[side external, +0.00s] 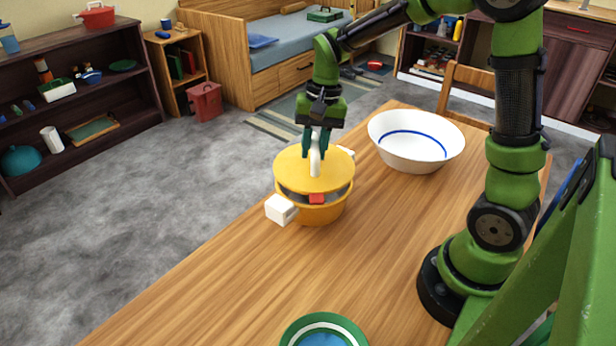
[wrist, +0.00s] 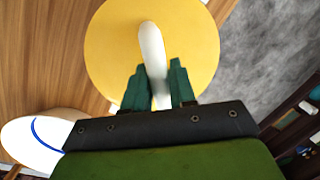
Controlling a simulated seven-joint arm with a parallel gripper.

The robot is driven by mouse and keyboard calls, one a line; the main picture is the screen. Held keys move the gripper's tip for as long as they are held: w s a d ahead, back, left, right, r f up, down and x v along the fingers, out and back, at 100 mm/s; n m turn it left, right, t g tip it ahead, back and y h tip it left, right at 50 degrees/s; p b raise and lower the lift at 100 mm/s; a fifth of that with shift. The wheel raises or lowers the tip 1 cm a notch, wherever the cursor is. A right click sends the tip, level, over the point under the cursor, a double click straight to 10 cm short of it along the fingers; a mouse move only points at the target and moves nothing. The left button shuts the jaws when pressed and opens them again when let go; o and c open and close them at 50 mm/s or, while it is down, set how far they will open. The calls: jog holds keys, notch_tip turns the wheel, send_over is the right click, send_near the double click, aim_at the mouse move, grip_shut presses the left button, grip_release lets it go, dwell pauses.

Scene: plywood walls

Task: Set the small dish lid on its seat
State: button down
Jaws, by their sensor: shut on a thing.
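The small dish lid (side external: 298,172) is a yellow disc with a white upright handle (side external: 316,160). My gripper (side external: 317,143) is shut on that handle from above. The lid lies over an orange-yellow dish (side external: 318,213) with white block handles (side external: 281,209) and a red patch on its front. A dark gap shows between lid and dish at the front, so the lid sits above the rim there; contact at the back is hidden. In the wrist view the lid (wrist: 110,60) fills the upper middle, with the handle (wrist: 152,55) between the green fingers (wrist: 158,88). The lid hides the dish there.
A white bowl with a blue ring (side external: 416,150) stands on the wooden table (side external: 240,270) behind and right of the dish. A green-rimmed plate (side external: 323,320) lies at the front edge of the picture. The table between plate and dish is clear.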

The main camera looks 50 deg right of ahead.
jog(key=shift+f, duration=0.3)
jog(key=shift+f, duration=0.7)
jog(key=shift+f, duration=0.15)
jog(key=shift+f, duration=0.25)
jog(key=shift+f, duration=0.3)
dwell(0.7)
jog(key=c, duration=0.8)
grip_release()
jog(key=shift+c, duration=0.2)
notch_tip(320, 180, up, 17)
jog(key=d, duration=0.2)
jog(key=shift+s+d+f, duration=0.2)
jog(key=shift+s+d, duration=0.15)
jog(key=shift+s, duration=0.05)
